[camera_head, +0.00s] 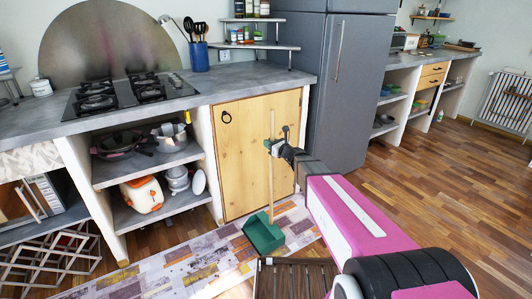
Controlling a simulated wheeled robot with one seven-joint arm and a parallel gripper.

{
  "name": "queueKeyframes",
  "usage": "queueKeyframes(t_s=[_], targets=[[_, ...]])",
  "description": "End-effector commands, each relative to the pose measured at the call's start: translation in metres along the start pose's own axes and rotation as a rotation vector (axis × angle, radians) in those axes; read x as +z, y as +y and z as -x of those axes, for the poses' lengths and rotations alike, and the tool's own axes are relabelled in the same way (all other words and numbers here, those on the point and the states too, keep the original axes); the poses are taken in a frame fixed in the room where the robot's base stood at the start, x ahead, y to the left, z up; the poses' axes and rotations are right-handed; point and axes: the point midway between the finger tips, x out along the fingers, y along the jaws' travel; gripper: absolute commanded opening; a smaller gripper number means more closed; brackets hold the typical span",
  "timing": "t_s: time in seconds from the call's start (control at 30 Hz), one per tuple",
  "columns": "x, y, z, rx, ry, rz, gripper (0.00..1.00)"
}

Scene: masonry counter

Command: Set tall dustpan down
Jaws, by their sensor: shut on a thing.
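The tall dustpan has a green pan (264,235) and a long pale wooden handle (271,180). It hangs or stands upright in front of the wooden cabinet door, with the pan low over the patterned rug. My gripper (275,146) is shut on the upper part of the handle, a little below its top end. I cannot tell whether the pan touches the rug.
A patterned rug (170,268) lies on the wood floor along the counter (150,108). The wooden cabinet door (240,140) is close behind the dustpan. A grey fridge (345,90) stands to the right. The wood floor (430,170) at right is clear.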

Motion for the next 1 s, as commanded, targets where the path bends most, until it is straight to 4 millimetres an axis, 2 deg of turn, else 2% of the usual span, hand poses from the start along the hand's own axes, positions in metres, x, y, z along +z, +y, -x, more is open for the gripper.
queueKeyframes(t_s=[0.03, 0.1, 0.23, 0.37, 0.67, 1.0], targets=[[-0.007, -0.005, -0.013, 0.001, -0.001, -0.001, 0.0], [-0.013, -0.008, -0.024, 0.001, -0.001, 0.0, 0.0], [-0.021, -0.011, -0.036, 0.0, -0.002, -0.001, 0.0], [-0.026, -0.011, -0.037, 0.0, -0.001, -0.001, 0.0], [-0.061, -0.011, -0.037, 0.001, -0.001, -0.001, 0.0], [-0.063, -0.011, -0.036, 0.001, -0.002, 0.0, 0.0]])
